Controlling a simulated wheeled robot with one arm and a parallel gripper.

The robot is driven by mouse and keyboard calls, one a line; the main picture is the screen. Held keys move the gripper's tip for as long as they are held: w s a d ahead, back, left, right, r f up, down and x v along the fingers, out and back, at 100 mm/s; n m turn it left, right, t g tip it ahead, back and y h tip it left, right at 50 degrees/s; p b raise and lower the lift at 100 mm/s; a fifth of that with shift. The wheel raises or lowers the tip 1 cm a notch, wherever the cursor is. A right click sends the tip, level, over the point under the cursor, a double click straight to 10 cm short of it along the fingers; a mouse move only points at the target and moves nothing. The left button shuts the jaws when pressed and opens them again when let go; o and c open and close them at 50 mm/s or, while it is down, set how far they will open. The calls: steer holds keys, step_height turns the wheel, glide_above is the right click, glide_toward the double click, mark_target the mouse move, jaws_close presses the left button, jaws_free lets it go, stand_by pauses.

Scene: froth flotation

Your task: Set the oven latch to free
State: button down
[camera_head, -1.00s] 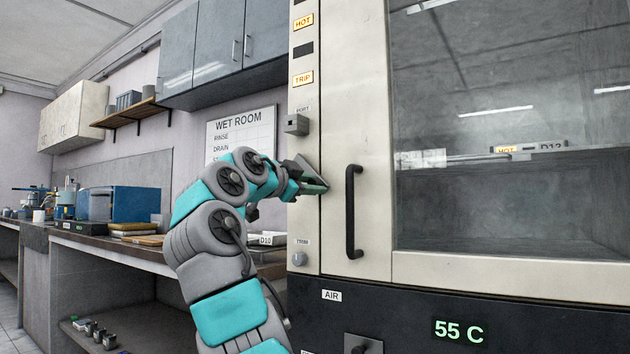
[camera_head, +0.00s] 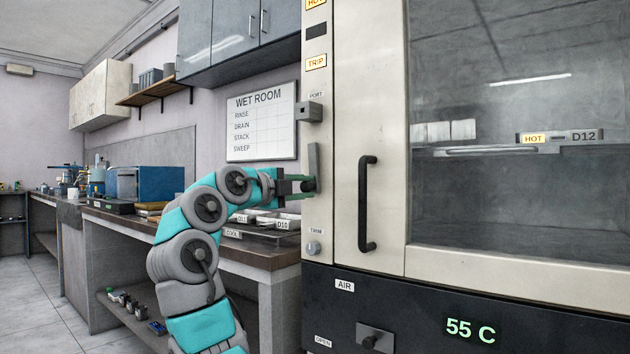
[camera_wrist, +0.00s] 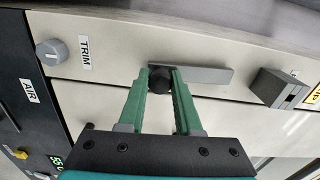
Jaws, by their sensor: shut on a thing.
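The oven latch is a flat grey lever (camera_head: 313,160) on the oven's left front strip, between the PORT and TRIM fittings. It stands upright in the head view, extending upward from my gripper (camera_head: 306,185). In the wrist view the lever (camera_wrist: 208,75) runs right, towards the PORT block, from a round black knob (camera_wrist: 160,80) at its end. My gripper (camera_wrist: 161,76) has its green fingers on either side of this knob and is shut on it. No free or locked marking is readable beside the latch.
The black door handle (camera_head: 364,205) is just right of the latch. The PORT block (camera_head: 309,111) is above it and the TRIM knob (camera_head: 313,248) below. A bench (camera_head: 250,258) with labelled trays is to the left. The oven display (camera_head: 470,331) reads 55 C.

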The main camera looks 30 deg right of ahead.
steer(key=shift+w+a+m, duration=0.1)
steer(key=shift+w+m, duration=0.2)
steer(key=shift+w, duration=0.05)
stand_by(0.3)
steer(key=c, duration=0.6)
jaws_free()
steer(key=v, duration=0.7)
steer(key=shift+s+a+b, duration=0.15)
steer(key=shift+a+b, duration=0.2)
